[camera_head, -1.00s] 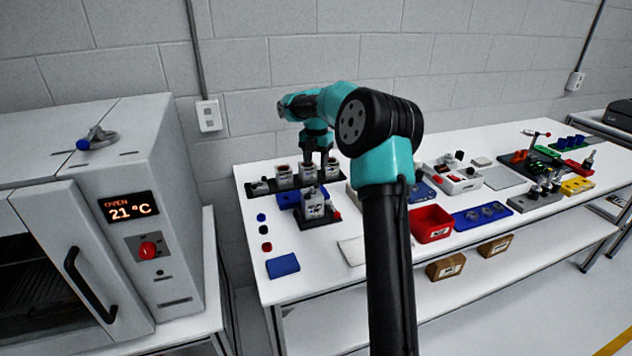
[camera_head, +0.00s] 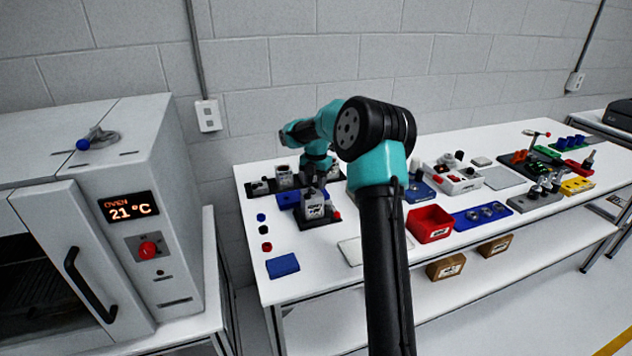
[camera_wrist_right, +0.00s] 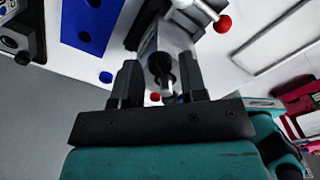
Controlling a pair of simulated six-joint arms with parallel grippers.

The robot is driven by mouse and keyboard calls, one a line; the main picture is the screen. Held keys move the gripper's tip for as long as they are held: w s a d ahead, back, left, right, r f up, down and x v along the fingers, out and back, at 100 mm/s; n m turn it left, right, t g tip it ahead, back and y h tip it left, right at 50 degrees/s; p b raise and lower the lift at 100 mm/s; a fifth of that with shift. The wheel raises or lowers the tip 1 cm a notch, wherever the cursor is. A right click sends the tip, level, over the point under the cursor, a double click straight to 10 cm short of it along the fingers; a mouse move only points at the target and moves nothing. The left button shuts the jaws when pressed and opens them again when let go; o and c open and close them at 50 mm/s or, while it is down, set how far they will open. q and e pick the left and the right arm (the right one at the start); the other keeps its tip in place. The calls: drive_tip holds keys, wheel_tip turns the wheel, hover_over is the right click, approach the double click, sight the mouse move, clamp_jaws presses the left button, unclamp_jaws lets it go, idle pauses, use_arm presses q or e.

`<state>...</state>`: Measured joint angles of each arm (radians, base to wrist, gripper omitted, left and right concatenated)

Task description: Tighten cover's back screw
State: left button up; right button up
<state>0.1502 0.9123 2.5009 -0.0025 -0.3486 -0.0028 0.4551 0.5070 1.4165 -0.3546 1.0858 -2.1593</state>
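My right gripper (camera_head: 311,192) is just above and behind the grey labelled housing (camera_head: 314,208), which stands upright on a dark fixture (camera_head: 321,225) near the table's left end. In the right wrist view, the gripper's two dark fingers (camera_wrist_right: 158,88) are apart. The metal housing (camera_wrist_right: 172,38) shows beyond and between them, with a dark round part and a small silver pin (camera_wrist_right: 166,88). I cannot tell whether the fingers touch anything. I cannot make out the cover's back screw. My left gripper is not in view.
Another grey unit (camera_head: 285,177) stands in the rack behind, beside a blue block (camera_head: 287,200). A blue pad (camera_head: 283,265) and small round buttons lie to the left. A red bin (camera_head: 430,224) and a blue tray (camera_head: 482,216) are to the right. The oven (camera_head: 150,190) stands far left.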

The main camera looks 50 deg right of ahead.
sight(316, 184)
clamp_jaws()
drive_tip(key=shift+m, duration=0.3)
drive_tip(key=m, duration=0.4)
idle(0.4)
drive_tip(key=shift+o, duration=1.1)
unclamp_jaws()
drive_tip(key=shift+r, duration=0.1)
wheel_tip(316, 184, up, 17)
